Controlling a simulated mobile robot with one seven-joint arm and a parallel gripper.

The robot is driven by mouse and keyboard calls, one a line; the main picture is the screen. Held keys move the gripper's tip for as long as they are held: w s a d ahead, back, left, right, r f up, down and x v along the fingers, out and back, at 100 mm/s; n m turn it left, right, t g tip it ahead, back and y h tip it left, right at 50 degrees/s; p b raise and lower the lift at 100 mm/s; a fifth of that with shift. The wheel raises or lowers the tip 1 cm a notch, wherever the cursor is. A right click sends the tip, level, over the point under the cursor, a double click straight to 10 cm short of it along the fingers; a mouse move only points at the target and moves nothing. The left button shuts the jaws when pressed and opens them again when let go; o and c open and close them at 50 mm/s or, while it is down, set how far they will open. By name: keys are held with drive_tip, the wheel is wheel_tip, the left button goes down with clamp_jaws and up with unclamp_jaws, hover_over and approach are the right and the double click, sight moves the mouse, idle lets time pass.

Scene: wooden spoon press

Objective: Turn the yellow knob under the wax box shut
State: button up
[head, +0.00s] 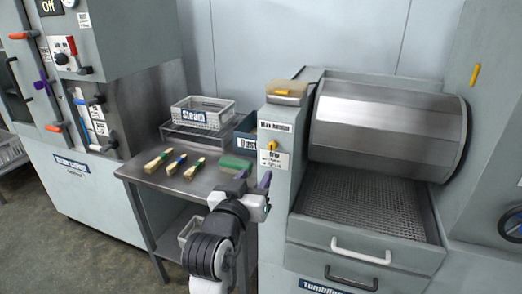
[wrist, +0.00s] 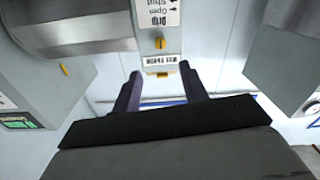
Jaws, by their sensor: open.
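The yellow knob (head: 272,145) is on the pale front panel of the narrow column, between a label above it and a "Drip" label (head: 271,160) with Open and Shut markings below. The wax box (head: 287,90), with a tan lid, sits on top of the column. In the wrist view, which is upside down, the knob (wrist: 160,43) lies beyond my fingertips, roughly centred between them. My gripper (head: 253,179) is open and empty, its purple fingers below and in front of the knob, apart from it. The knob's exact setting is too small to tell.
A metal drum (head: 385,125) over a mesh bed stands right of the column, with a white drawer handle (head: 360,251) below. To the left, a steel table (head: 148,179) holds brushes, a green block (head: 235,163) and a "Steam" basket (head: 202,116). Open floor lies front left.

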sight(272, 148)
drive_tip(key=p+x, duration=0.3)
drive_tip(key=x, duration=0.8)
drive_tip(key=shift+w+d+r, duration=0.1)
drive_tip(key=shift+w+d, duration=0.05)
drive_tip(key=shift+x, duration=0.8)
clamp_jaws()
